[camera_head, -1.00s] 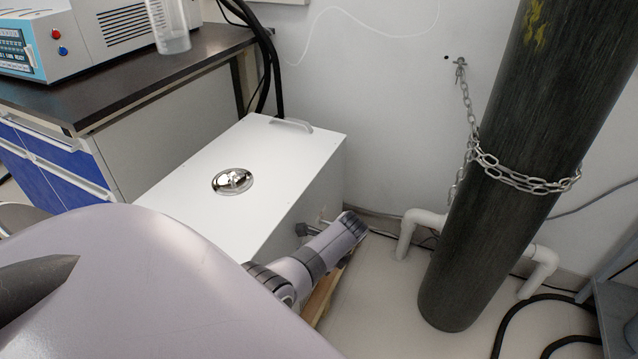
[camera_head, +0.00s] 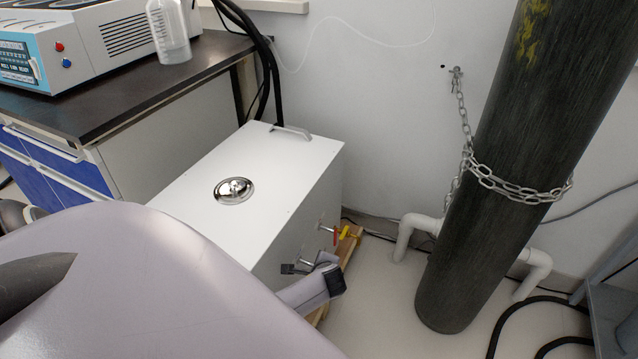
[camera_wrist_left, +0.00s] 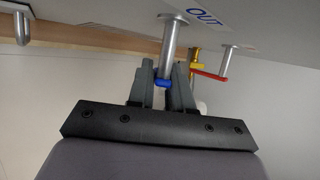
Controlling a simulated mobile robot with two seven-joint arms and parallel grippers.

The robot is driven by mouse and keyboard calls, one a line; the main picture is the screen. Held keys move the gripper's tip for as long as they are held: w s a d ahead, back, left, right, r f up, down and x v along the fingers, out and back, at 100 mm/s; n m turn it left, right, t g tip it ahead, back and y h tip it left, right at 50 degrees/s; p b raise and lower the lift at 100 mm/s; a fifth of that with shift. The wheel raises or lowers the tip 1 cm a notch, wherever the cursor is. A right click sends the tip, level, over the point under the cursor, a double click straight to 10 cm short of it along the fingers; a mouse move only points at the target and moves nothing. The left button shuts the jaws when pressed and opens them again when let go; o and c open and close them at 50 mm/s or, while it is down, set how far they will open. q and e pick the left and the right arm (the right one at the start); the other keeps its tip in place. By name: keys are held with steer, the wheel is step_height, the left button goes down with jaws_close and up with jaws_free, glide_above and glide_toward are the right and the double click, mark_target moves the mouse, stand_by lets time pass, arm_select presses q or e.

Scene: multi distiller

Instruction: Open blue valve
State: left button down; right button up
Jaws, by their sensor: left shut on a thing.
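The blue valve (camera_wrist_left: 163,84) shows in the left wrist view as a small blue handle at the end of a metal pipe stub, below the "OUT" label. My left gripper (camera_wrist_left: 163,76) is shut on it, with one grey finger on each side. In the head view, my left gripper (camera_head: 308,264) is low at the right side of the white box, and I cannot make out the blue handle there. A red valve (camera_wrist_left: 208,73) and a yellow valve (camera_wrist_left: 195,59) stand just right of the gripper in the wrist view. My right gripper is not in view.
The white box (camera_head: 205,195) has a round metal cap on top and a wooden base. The red valve (camera_head: 325,228) and yellow fitting (camera_head: 343,231) stick out of its side.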

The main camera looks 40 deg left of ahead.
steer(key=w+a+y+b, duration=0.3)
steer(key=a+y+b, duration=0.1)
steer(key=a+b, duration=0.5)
arm_select(q)
steer(key=shift+w+a+r+n+t+y+b, duration=0.15)
steer(key=shift+n+t+y+b, duration=0.35)
steer(key=shift+t+y+b, duration=0.7)
steer(key=shift+w+d+r+n+t+y+b, duration=0.15)
steer(key=shift+n+t+y+b, duration=0.35)
steer(key=shift+t+b, duration=0.8)
steer(key=shift+a+r+n+t+y+b, duration=0.2)
steer(key=shift+n+t+y+b, duration=0.45)
steer(key=shift+t, duration=1.15)
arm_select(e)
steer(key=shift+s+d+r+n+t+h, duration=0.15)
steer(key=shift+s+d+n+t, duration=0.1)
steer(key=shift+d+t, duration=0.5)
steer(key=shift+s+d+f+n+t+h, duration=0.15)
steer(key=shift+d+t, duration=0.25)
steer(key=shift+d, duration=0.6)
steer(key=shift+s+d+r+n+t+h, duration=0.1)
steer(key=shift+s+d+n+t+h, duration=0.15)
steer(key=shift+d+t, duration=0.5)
arm_select(q)
steer(key=shift+d+r, duration=0.1)
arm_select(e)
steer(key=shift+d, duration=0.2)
arm_select(q)
steer(key=c, duration=1.1)
jaws_free()
